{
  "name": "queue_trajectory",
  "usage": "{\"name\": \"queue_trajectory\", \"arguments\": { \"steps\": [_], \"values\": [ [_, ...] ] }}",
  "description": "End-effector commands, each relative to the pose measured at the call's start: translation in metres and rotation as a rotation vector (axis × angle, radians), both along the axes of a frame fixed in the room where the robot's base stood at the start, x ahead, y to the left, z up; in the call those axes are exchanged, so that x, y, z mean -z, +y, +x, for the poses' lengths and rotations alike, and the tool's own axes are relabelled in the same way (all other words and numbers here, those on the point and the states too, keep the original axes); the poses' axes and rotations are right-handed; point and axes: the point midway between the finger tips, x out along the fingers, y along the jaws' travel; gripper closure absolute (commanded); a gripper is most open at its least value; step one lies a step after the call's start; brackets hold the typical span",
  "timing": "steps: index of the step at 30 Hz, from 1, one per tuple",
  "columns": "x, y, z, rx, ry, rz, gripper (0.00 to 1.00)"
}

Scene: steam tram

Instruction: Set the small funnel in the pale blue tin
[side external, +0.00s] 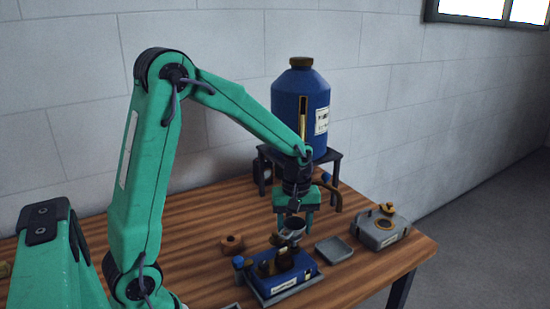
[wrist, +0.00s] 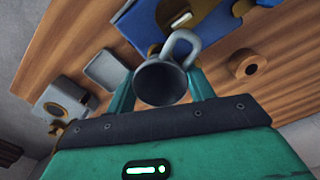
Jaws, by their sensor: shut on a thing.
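My gripper (side external: 293,222) is shut on the small funnel (wrist: 162,82), a dark grey metal cone with a loop handle. In the wrist view the funnel sits between the two fingers, with its wide mouth facing the camera. In the side view the funnel (side external: 294,225) hangs under the gripper, above or just behind the blue device. A shallow, square, pale blue-grey tin (side external: 333,250) lies on the table to the right of the gripper, apart from it. The tin appears empty, and it also shows in the wrist view (wrist: 104,70).
A blue device with brass parts (side external: 283,274) stands close below the gripper. A grey box with a brass ring (side external: 383,229) stands right of the tin. A brown ring-shaped part (side external: 231,243) lies left. A large blue tank (side external: 300,105) stands on a dark stand behind.

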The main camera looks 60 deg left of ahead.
Motion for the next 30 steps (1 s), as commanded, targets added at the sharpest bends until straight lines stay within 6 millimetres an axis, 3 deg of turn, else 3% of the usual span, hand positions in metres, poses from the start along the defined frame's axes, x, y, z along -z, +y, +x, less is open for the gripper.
{"name": "queue_trajectory", "arguments": {
  "steps": [30],
  "values": [
    [0.017,0.0,0.0,0.0,0.001,0.0,0.69]
  ]
}}
